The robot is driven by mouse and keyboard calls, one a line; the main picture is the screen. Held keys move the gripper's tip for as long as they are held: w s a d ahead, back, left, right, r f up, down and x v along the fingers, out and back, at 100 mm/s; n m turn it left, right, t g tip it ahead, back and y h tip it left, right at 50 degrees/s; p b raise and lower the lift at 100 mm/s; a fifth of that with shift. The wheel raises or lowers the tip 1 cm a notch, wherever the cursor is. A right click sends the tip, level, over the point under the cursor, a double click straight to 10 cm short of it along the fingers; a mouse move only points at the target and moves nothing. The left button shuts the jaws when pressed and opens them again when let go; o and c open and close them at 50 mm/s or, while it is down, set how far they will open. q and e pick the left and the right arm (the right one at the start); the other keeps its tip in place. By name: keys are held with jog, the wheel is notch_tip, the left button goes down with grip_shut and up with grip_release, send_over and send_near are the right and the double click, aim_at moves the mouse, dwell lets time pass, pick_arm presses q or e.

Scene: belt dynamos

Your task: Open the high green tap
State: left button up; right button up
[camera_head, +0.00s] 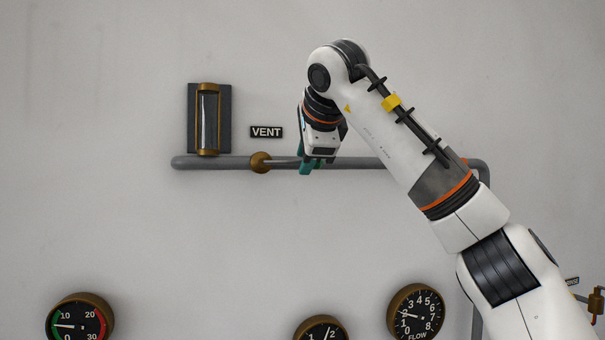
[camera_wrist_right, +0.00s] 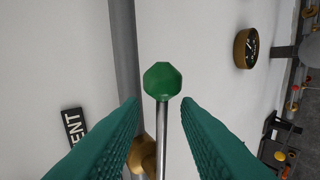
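The high tap has a brass body (camera_head: 260,162) on the grey pipe beside the VENT sign. Its thin metal lever points right, roughly along the pipe. In the right wrist view the lever (camera_wrist_right: 162,125) ends in a green knob (camera_wrist_right: 162,81), and part of the brass body (camera_wrist_right: 142,156) shows behind one finger. My right gripper (camera_head: 309,166) is at the lever's outer end and hides the knob in the head view. Its teal fingers are open (camera_wrist_right: 161,102), one on each side of the lever, with gaps showing on both sides. My left gripper is out of view.
The pipe (camera_head: 220,163) runs along the wall and bends down at the right. A brass-framed sight glass (camera_head: 208,120) stands above it, left of the VENT sign (camera_head: 266,132). Round gauges (camera_head: 80,322) (camera_head: 416,312) sit lower down. The wall around the tap is mostly clear.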

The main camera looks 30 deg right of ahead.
jog(key=b+v, duration=0.1)
jog(key=v, duration=0.7)
